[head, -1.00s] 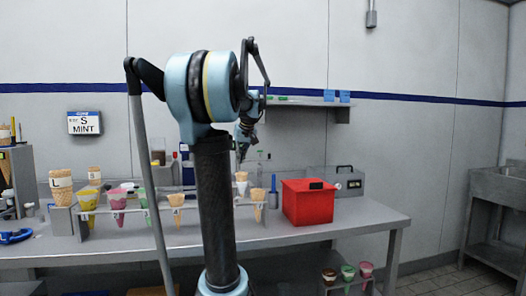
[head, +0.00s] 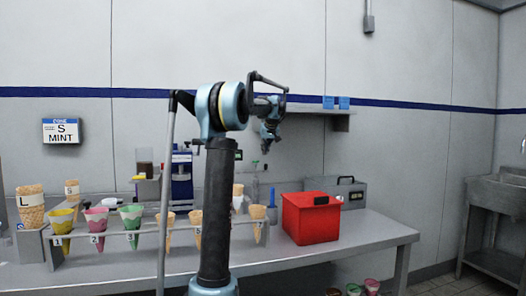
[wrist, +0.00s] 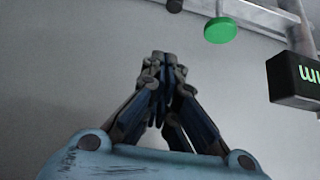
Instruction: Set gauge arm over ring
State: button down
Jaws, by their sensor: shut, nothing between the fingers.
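My gripper (head: 267,148) hangs in front of the back wall, above the bench, in the head view. In the wrist view its fingers (wrist: 163,62) meet at the tips with nothing between them. A dark box with green lettered display (wrist: 296,80) is at the right of the wrist view, and a green disc (wrist: 220,30) is at the top. A small dark box with a green mark (head: 238,155) shows behind my arm in the head view. I cannot make out the gauge arm or the ring for certain; my arm hides part of the bench.
A rack (head: 110,236) of cones stands along the bench (head: 365,238), partly behind my column. A red box (head: 310,218) and a grey case (head: 350,192) stand to the right. A blue device (head: 182,180) is at the back. The bench's right end is clear.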

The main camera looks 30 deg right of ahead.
jog(key=x, duration=0.7)
jog(key=shift+s+a+r, duration=0.1)
jog(key=shift+s+a, duration=0.15)
jog(key=shift+s, duration=0.8)
jog(key=shift+s+a, duration=0.25)
jog(key=shift+s, duration=0.85)
